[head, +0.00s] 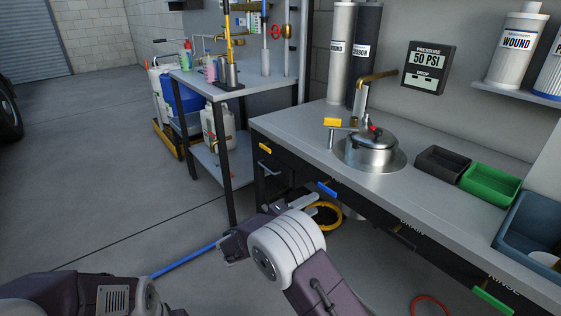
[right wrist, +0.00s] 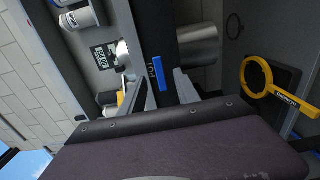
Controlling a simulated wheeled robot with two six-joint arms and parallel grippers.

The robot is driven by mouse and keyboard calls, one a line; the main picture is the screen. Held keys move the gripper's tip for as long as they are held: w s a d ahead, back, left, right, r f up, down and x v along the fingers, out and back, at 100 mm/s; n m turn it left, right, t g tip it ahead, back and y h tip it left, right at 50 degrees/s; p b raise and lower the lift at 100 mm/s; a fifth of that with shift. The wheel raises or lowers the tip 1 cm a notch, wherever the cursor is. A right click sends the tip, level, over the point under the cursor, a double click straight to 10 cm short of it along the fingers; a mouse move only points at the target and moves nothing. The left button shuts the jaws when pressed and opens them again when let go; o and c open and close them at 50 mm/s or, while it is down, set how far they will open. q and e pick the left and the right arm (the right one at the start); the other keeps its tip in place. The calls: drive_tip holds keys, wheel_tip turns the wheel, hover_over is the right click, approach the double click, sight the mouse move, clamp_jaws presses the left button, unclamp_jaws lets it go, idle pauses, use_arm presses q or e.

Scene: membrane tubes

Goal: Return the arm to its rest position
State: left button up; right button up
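My right arm (head: 285,245) reaches in from the bottom of the head view, in front of the bench. Its gripper (head: 322,208) is partly hidden by the wrist and sits low, near the blue drawer handle (head: 327,188). In the right wrist view the two fingers (right wrist: 160,93) are apart, with a gap between them. The blue handle (right wrist: 159,73) shows beyond that gap, and I see nothing held. My left arm (head: 75,290) lies low at the left edge of the head view; its gripper is not visible.
The bench (head: 300,125) carries a steel pressure pot (head: 370,150), a black bin (head: 443,163) and a green bin (head: 490,183). A yellow ring (head: 322,220) is below the bench, close to my right gripper. The floor (head: 90,190) at left is clear.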

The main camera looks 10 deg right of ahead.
drive_tip(key=s+d+f+m+g+y, duration=0.1)
drive_tip(key=s+d+f+g+y, duration=0.55)
drive_tip(key=s, duration=0.55)
drive_tip(key=s+a+f+m+y, duration=0.2)
drive_tip(key=s+a+f+y, duration=0.2)
drive_tip(key=s+y, duration=0.15)
drive_tip(key=s+a+f+m+y, duration=0.3)
drive_tip(key=s+a+y, duration=0.1)
drive_tip(key=s, duration=0.3)
wheel_tip(320, 180, up, 35)
drive_tip(key=p, duration=3.5)
drive_tip(key=shift+w+f, duration=0.15)
drive_tip(key=shift+f, duration=0.05)
